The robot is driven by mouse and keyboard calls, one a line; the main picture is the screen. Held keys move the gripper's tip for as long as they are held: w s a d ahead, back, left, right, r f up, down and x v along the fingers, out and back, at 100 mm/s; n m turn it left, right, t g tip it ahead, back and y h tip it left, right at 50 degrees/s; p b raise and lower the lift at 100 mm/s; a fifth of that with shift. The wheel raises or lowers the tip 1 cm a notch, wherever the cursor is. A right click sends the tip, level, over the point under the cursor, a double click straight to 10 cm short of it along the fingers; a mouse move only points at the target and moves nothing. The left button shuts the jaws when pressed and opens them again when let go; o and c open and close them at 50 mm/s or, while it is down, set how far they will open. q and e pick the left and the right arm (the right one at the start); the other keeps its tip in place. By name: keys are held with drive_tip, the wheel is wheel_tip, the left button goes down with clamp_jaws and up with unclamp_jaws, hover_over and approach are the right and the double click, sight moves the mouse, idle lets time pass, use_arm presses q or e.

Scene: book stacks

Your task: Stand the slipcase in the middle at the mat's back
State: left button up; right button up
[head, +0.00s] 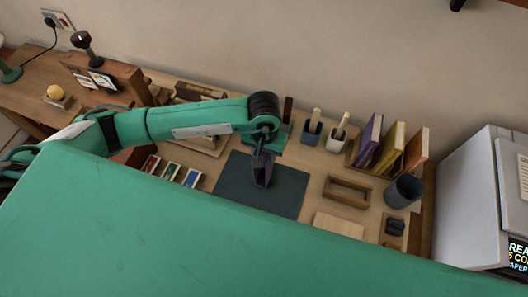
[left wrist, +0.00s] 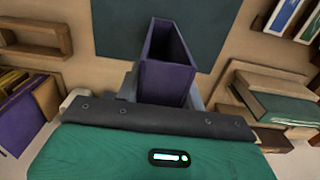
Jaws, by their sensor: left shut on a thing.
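The slipcase (head: 264,172) is a narrow, dark purple box with an open side, also seen in the left wrist view (left wrist: 166,82). My left gripper (head: 263,155) is shut on it, with grey fingers on either side of it in the left wrist view (left wrist: 164,90). The dark green mat (head: 285,192) lies flat on the desk, and the slipcase is over its back middle part in the head view. The mat also shows in the left wrist view (left wrist: 120,30). Whether the slipcase touches the mat is hard to tell. My right gripper is not in view.
A rack with purple, yellow and orange books (head: 393,150) stands right of the mat, near a dark cup (head: 403,192) and an open wooden frame (head: 347,189). Two holders (head: 312,133) stand behind. Small coloured cards (head: 170,172) lie left. A white machine (head: 470,200) bounds the right.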

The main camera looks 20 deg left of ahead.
use_arm(q)
drive_tip(key=shift+f, duration=0.55)
drive_tip(key=shift+f, duration=0.15)
drive_tip(key=o, duration=0.8)
drive_tip(key=shift+b, duration=0.3)
drive_tip(key=o, duration=0.4)
drive_tip(key=shift+o, duration=0.2)
